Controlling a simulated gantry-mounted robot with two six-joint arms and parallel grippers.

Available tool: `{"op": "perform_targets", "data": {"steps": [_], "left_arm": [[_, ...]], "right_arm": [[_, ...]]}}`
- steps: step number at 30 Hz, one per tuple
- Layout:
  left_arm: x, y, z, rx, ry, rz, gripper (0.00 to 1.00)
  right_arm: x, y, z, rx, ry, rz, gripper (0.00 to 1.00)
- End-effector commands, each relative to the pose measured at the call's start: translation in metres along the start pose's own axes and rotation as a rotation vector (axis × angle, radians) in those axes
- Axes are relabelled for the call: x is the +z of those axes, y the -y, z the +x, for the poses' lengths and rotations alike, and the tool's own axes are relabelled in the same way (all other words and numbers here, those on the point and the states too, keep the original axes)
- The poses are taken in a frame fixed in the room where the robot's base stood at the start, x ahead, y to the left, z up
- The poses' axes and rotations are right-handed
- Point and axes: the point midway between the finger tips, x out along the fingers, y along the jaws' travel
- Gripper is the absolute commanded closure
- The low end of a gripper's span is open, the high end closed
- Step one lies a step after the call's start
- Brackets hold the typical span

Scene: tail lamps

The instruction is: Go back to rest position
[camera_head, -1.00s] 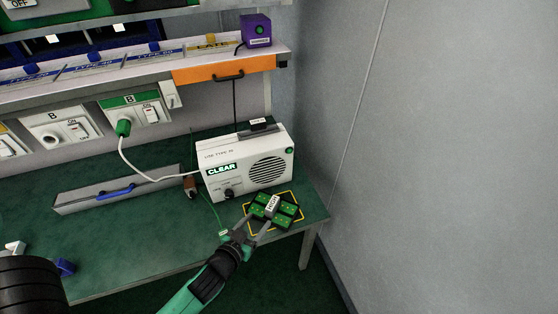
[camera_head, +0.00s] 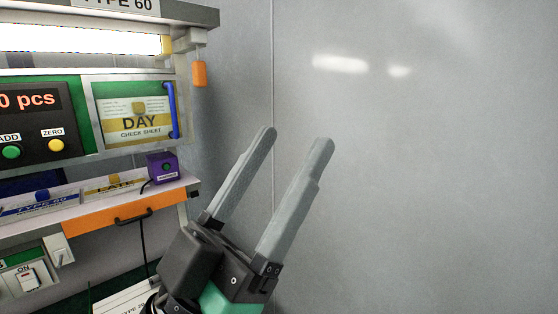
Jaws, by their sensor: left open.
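My left gripper (camera_head: 297,139) is large and close in the middle of the head view. Its two long grey fingers point up and slightly right, spread wide apart with nothing between them. The plain grey wall shows behind and between the fingers. The black gripper body with a green part is at the bottom of the picture, in front of the bench's right end. My right gripper is out of view.
The workstation fills the left side, with a counter panel (camera_head: 37,124), a day check sheet holder (camera_head: 137,108), a purple box (camera_head: 162,167) and an orange drawer (camera_head: 136,209). An orange tag (camera_head: 199,74) hangs from the lamp shelf. Open space lies before the wall (camera_head: 430,180) at right.

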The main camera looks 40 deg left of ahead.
Motion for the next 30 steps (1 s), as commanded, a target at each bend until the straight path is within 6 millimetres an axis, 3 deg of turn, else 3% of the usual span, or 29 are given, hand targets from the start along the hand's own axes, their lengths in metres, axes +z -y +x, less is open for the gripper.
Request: {"op": "perform_targets", "data": {"steps": [2,9,14,17,30], "left_arm": [[-0.008,-0.004,0.001,0.01,-0.018,0.0,0.33],[-0.008,-0.003,0.003,0.008,-0.016,0.0,0.33],[-0.028,-0.003,0.023,0.007,-0.015,0.0,0.33],[-0.054,-0.003,0.051,0.007,-0.015,0.0,0.33],[-0.205,-0.003,0.211,0.006,-0.014,0.0,0.33]], "right_arm": [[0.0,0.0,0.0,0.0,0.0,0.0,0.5],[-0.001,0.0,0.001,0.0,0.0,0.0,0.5],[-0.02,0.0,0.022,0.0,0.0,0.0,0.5],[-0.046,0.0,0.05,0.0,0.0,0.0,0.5],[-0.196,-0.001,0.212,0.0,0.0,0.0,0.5]]}}
